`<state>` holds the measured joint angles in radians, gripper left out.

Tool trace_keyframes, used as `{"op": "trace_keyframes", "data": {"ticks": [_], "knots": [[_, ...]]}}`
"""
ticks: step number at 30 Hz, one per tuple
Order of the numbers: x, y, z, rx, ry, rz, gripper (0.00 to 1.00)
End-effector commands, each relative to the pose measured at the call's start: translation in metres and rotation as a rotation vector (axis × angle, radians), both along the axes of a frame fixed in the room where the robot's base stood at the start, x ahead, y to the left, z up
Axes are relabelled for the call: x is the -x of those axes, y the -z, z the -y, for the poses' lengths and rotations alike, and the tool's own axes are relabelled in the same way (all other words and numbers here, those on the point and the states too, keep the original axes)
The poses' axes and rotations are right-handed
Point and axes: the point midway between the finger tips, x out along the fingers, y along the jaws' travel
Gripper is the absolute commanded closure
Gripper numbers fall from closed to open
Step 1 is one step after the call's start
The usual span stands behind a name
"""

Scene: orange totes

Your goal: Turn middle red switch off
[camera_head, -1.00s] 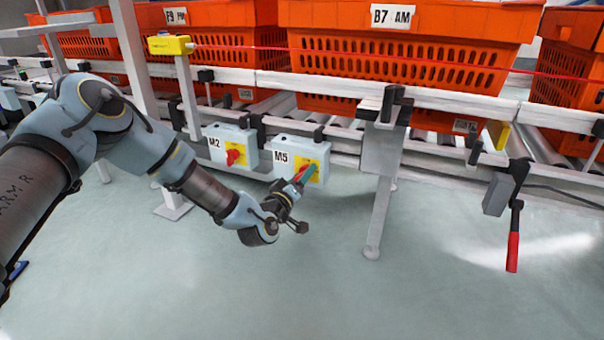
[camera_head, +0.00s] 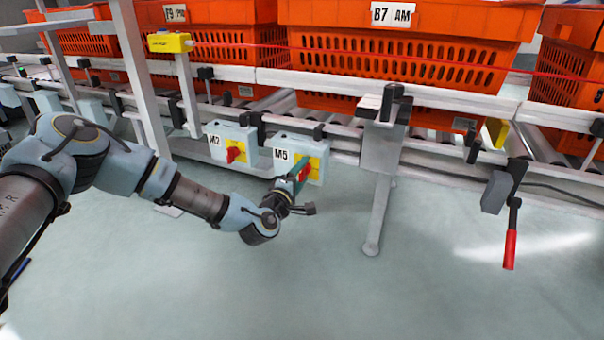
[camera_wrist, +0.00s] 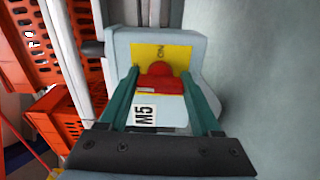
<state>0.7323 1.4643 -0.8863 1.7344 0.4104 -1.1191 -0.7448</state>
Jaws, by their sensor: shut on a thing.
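The M5 switch box (camera_head: 287,141) is pale blue-grey with a yellow plate and hangs under the conveyor rail. Its red switch (camera_wrist: 163,84) shows in the wrist view between my gripper's two green fingers, with "ON" lettering on the yellow plate behind it. My gripper (camera_head: 304,170) is shut on this red switch; in the head view the gripper hides most of the knob. It also shows in the wrist view (camera_wrist: 163,98). The M2 switch box (camera_head: 219,138) is just to the left, with its own red switch (camera_head: 236,152) on a yellow plate.
A white support leg (camera_head: 378,200) stands right of the M5 box. A black lever with a red handle (camera_head: 510,248) hangs farther right. Orange totes (camera_head: 400,62) sit on the conveyor above, with a red cord along them. The floor in front is clear.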

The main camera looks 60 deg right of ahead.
Motion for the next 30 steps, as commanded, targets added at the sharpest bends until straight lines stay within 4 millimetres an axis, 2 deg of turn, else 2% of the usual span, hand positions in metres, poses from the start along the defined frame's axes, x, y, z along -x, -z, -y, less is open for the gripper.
{"op": "trace_keyframes", "data": {"ticks": [20,21,28,30], "knots": [[0.0000,0.0008,-0.0003,0.006,0.000,-0.060,0.91],[0.0000,0.0008,-0.0003,0.006,0.000,-0.060,0.32],[0.0001,0.0005,-0.0002,0.006,0.000,-0.059,0.06],[0.0001,0.0004,-0.0002,0.006,0.000,-0.059,0.05]]}}
